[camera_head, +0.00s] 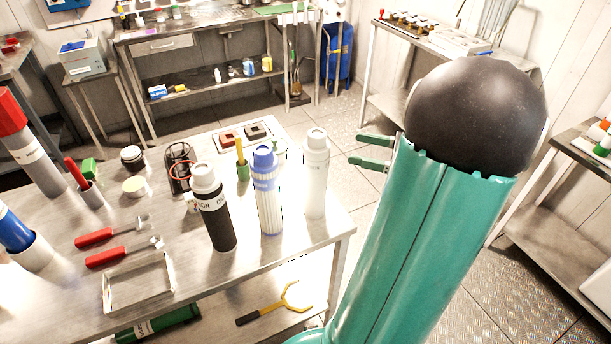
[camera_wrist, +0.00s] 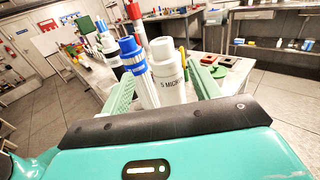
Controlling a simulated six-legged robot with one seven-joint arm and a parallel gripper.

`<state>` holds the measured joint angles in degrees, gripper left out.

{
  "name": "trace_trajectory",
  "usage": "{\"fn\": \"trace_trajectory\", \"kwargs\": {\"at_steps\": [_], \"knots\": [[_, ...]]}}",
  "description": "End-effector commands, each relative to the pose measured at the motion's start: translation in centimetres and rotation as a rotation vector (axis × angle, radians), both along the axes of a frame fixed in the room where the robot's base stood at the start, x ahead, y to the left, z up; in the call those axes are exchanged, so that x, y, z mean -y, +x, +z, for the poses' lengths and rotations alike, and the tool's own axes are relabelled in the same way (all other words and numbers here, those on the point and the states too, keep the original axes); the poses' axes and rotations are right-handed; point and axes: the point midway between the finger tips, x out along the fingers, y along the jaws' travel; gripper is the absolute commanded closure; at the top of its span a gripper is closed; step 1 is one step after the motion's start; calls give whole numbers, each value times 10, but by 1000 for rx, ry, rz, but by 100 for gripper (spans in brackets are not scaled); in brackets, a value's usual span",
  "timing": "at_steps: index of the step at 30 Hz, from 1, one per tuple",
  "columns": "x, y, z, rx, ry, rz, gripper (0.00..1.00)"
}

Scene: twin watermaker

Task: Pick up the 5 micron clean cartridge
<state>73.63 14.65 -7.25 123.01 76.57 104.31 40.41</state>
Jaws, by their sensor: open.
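The 5 micron cartridge is a white cylinder (camera_head: 315,178) with a white cap, upright near the right edge of the steel table. In the wrist view the white cartridge (camera_wrist: 169,85) shows the printed text "5 MICR". My gripper (camera_head: 372,152) has two green fingers, open and empty, to the right of the cartridge and apart from it. In the wrist view the white cartridge appears between the fingers, beyond them. A pleated white cartridge with a blue cap (camera_head: 267,195) stands just left of it and also shows between the fingers in the wrist view (camera_wrist: 140,80).
A black cartridge (camera_head: 216,215) stands left of the blue-capped one. The steel table (camera_head: 190,300) also holds red-handled tools (camera_head: 110,258), a shallow tray (camera_head: 138,284) and a green cup (camera_head: 243,170). A shelf below holds a yellow-forked tool (camera_head: 275,305). Floor is open right of the table.

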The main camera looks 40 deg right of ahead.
Motion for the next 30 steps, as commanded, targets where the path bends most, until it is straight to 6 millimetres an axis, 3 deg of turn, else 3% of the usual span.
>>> {"fn": "trace_trajectory", "kwargs": {"at_steps": [4, 12, 20, 30], "knots": [[-6, 11, 0, 2, 2, -2, 38], [-30, 56, 0, 1, 2, -1, 38], [-42, 78, 1, 0, 0, -2, 38], [-62, 120, 4, 0, 1, -2, 38]]}}
